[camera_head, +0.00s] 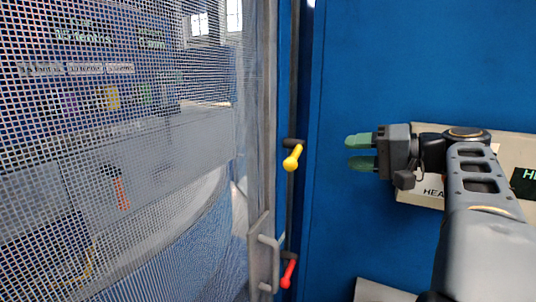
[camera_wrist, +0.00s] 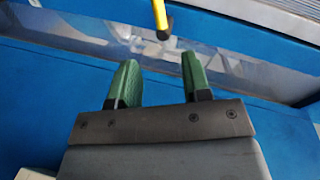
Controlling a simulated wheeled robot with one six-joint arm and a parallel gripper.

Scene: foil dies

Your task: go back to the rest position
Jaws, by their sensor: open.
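My gripper (camera_head: 352,151) has green fingers and points left in the head view, in front of the blue panel. Its two fingers are apart with nothing between them. It also shows in the wrist view (camera_wrist: 160,76), open and empty. A yellow-handled lever (camera_head: 292,158) on a dark pivot sits to the left of my gripper, with a clear gap. The yellow handle shows in the wrist view (camera_wrist: 160,14), beyond the fingertips. A red-handled lever (camera_head: 288,272) sits lower on the same dark upright strip.
A mesh guard door (camera_head: 120,130) with a grey pull handle (camera_head: 264,262) fills the left, with machinery behind it. A pale sign (camera_head: 430,188) is partly hidden behind my arm. The blue panel (camera_head: 400,60) above my gripper is clear.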

